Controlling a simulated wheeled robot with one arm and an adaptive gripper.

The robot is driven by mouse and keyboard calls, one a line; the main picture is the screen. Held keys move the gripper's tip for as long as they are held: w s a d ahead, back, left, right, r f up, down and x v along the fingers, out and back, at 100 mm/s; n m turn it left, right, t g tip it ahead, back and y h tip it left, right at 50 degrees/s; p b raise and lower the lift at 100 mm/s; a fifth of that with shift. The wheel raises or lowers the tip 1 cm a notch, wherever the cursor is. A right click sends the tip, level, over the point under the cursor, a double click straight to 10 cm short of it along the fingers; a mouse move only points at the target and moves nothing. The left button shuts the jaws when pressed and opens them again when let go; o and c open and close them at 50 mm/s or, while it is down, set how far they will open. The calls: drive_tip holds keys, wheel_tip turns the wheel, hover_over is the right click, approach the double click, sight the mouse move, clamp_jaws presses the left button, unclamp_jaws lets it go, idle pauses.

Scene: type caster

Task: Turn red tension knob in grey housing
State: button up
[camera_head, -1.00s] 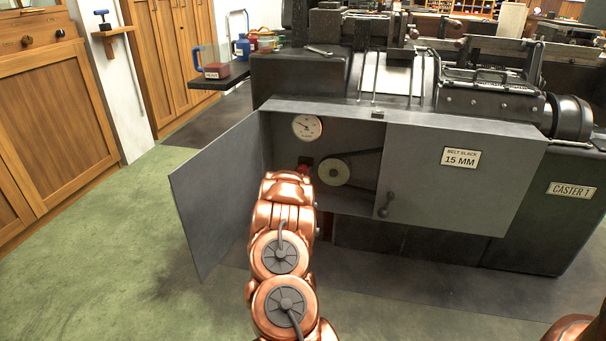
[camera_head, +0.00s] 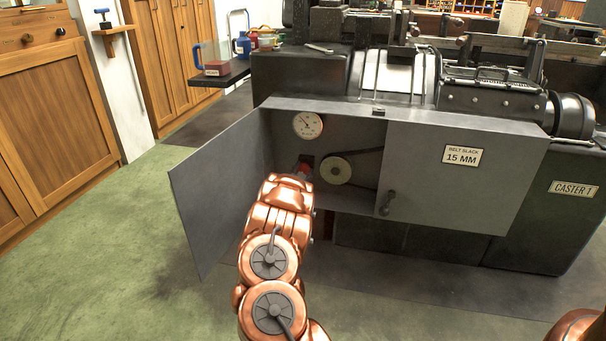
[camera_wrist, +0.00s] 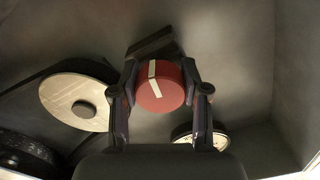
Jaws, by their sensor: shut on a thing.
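The red knob (camera_wrist: 160,90) has a white line across its face and shows in the middle of the wrist view. My gripper (camera_wrist: 159,74) has one finger on each side of it and is shut on it. In the head view, a bit of the red knob (camera_head: 304,168) shows past my wrist, which hides most of it and the fingers. The grey housing (camera_head: 350,114) has its left door (camera_head: 222,195) swung open. A round white gauge (camera_head: 307,125) is above the knob, also in the wrist view (camera_wrist: 200,138). A plate reads "BELT SLACK 15 MM" (camera_head: 462,155).
A pale pulley (camera_head: 336,171) with a dark belt is right of the knob, close to my gripper. The open door stands left of my arm. A closed panel with a dark handle (camera_head: 387,203) covers the right half. The green floor (camera_head: 120,260) at left is clear.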

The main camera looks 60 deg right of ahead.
drive_tip(key=shift+m, duration=0.5)
drive_tip(key=shift+b, duration=0.3)
drive_tip(key=o, duration=1.1)
drive_tip(key=shift+o, duration=0.2)
drive_tip(key=v, duration=1.2)
idle(0.9)
